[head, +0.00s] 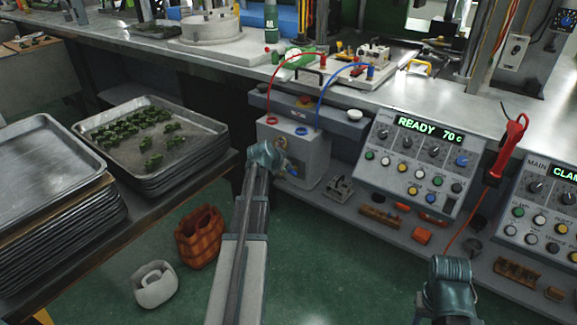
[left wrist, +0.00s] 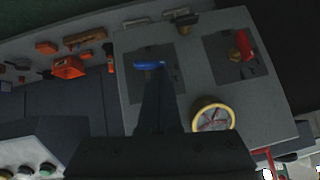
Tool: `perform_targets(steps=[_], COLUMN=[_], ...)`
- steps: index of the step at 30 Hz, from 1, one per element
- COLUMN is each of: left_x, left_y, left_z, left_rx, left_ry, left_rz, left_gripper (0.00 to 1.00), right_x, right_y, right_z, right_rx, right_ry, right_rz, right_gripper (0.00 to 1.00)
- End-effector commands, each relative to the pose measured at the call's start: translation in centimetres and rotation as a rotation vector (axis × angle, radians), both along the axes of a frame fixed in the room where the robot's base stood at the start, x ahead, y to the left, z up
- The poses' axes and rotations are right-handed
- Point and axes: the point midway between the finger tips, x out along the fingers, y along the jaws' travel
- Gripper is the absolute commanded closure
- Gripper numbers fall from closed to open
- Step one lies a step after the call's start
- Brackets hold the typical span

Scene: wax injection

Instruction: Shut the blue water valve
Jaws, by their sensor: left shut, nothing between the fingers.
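The blue valve handle (left wrist: 149,65) shows in the left wrist view as a short bar on a dark square plate. It lies crosswise just beyond the tip of my left gripper (left wrist: 157,78). My left gripper is shut and empty; its dark fingers point at the handle and cover part of the plate. I cannot tell whether they touch it. In the head view, my left gripper (head: 281,164) is at the front of the grey unit (head: 300,145), where a small blue part (head: 292,170) shows beside it. My right gripper's fingers are out of view.
A red valve handle (left wrist: 243,46) and a yellow-rimmed gauge (left wrist: 212,116) are on the same panel. A red hose (head: 290,59) and a blue hose (head: 333,86) rise above the unit. A control panel (head: 377,179) stands to the right, with loose parts on the low shelf.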

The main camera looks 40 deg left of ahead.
Motion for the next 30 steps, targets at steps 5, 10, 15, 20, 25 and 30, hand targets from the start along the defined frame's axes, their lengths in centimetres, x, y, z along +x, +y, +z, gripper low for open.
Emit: perform_targets(steps=[5,10,15,20,25,30], left_x=[0.0,0.0,0.0,0.0,0.0,0.0], left_y=[-0.1,-0.1,-0.1,-0.1,-0.1,-0.1], left_z=[0.0,0.5,1.4,1.7,1.6,1.6], left_rx=[0.002,0.003,0.004,0.004,0.004,0.004], left_ry=[0.0,0.0,0.0,0.0,0.0,0.0], left_rz=[-0.001,0.0,0.001,0.0,0.0,0.0], left_gripper=[1.0,1.0,1.0,1.0,1.0,1.0], right_x=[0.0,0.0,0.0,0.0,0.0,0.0], right_y=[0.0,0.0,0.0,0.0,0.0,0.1], right_z=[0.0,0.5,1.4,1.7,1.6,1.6], right_rx=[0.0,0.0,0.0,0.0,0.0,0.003], right_ry=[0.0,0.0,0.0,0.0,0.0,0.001], right_rz=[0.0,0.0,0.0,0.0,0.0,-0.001], right_gripper=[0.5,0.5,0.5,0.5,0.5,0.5])
